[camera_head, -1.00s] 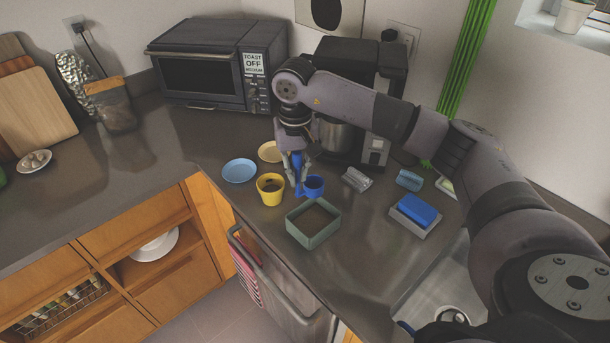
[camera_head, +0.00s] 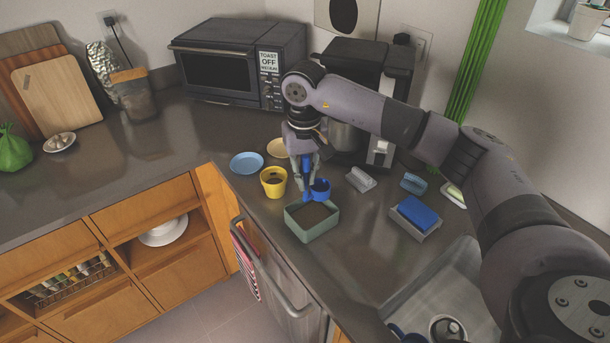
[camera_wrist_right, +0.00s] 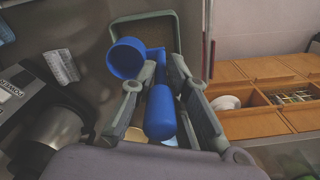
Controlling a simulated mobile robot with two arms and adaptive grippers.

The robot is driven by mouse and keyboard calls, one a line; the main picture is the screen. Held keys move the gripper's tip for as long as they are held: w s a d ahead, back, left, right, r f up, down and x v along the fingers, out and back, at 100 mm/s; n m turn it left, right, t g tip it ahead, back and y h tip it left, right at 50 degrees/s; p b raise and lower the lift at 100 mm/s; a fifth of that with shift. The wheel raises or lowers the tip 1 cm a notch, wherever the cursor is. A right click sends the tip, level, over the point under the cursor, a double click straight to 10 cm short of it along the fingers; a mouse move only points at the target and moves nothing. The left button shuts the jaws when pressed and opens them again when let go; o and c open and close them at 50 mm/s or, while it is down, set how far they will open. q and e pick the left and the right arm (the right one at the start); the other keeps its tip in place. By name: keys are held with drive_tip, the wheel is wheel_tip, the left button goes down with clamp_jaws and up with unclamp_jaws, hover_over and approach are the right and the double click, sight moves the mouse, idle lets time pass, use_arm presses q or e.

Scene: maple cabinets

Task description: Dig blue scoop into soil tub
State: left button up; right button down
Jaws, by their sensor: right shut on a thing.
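My right gripper (camera_head: 306,191) is shut on the handle of the blue scoop (camera_head: 320,189). In the right wrist view, the scoop's round cup (camera_wrist_right: 124,58) sticks out to the left of the fingers, and its thick handle (camera_wrist_right: 160,113) lies between the fingers of the right gripper (camera_wrist_right: 160,78). The soil tub (camera_head: 299,230) is a grey-green rectangular box with brown soil inside. In the head view the scoop shows at its back edge; I cannot tell its exact height. The tub's rim (camera_wrist_right: 172,14) shows beyond the scoop in the wrist view. My left gripper is out of view.
A yellow cup (camera_head: 273,182) stands left of the scoop. A blue plate (camera_head: 247,163) and a cream plate (camera_head: 277,147) lie behind. A grey tray (camera_head: 422,232) with a blue block is on the right, near the sink. The coffee machine (camera_head: 368,75) stands behind my arm.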

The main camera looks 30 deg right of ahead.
sight(305, 198)
drive_tip(key=shift+f+b, duration=0.35)
drive_tip(key=shift+f, duration=0.15)
drive_tip(key=shift+f+b, duration=0.95)
drive_tip(key=shift+f, duration=0.1)
drive_tip(key=shift+w+f+b, duration=0.1)
drive_tip(key=shift+f+b, duration=2.75)
drive_tip(key=shift+f, duration=0.55)
drive_tip(key=shift+r, duration=0.2)
drive_tip(key=shift+r+p, duration=1.65)
drive_tip(key=shift+r, duration=1.6)
drive_tip(key=shift+a, duration=0.1)
